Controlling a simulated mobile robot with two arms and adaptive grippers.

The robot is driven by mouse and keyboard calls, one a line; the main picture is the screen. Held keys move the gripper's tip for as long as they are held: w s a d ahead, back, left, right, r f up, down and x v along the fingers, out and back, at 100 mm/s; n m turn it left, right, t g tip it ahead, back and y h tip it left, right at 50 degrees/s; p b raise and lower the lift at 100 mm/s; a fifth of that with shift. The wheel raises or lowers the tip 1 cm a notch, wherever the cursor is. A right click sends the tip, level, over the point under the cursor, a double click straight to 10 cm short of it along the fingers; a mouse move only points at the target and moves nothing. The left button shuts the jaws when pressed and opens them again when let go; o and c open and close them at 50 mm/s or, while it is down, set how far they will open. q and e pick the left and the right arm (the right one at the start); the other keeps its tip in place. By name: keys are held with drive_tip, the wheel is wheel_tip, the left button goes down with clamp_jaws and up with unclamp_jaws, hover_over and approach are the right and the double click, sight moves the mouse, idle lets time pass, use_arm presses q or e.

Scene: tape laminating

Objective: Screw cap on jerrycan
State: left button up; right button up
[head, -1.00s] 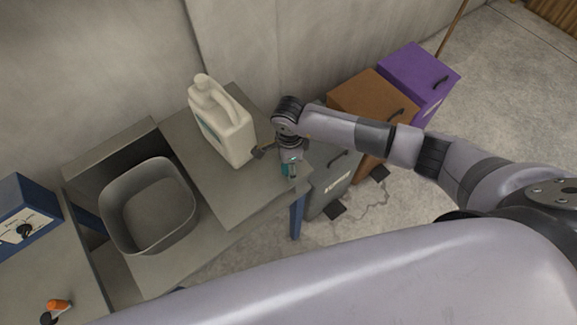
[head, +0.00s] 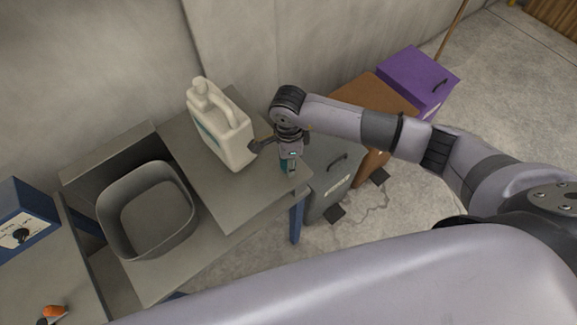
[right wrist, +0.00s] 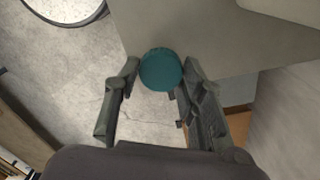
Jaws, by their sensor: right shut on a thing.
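The off-white jerrycan (head: 232,148) stands upright on the grey bench (head: 248,196) near the wall. It has a handle, a raised neck (head: 199,86) at its upper left and a teal label on its side. My right gripper (head: 288,168) is to the right of the jerrycan, at the bench's right end, pointing down. It is shut on the round teal cap (right wrist: 160,69), which sits between the fingertips in the right wrist view. In the head view the cap is mostly hidden by the fingers. My left gripper is not in view.
A grey basin (head: 150,250) sits left of the jerrycan. A blue control box (head: 25,215) and a small orange-topped object (head: 55,311) are farther left. Grey, brown (head: 368,97) and purple (head: 417,78) bins stand beyond the bench's right end. The bench front is clear.

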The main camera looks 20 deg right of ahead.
wheel_tip(320, 180, up, 16)
drive_tip(key=b, duration=0.3)
drive_tip(key=shift+b, duration=0.35)
drive_tip(key=shift+r, duration=0.1)
drive_tip(key=s+d+n, duration=0.2)
drive_tip(key=s+n, duration=0.2)
drive_tip(key=n, duration=0.5)
drive_tip(key=s+d+n+b, duration=0.1)
drive_tip(key=s+d+n, duration=0.2)
drive_tip(key=n, duration=0.7)
drive_tip(key=shift+s+d, duration=0.25)
drive_tip(key=shift+s, duration=0.3)
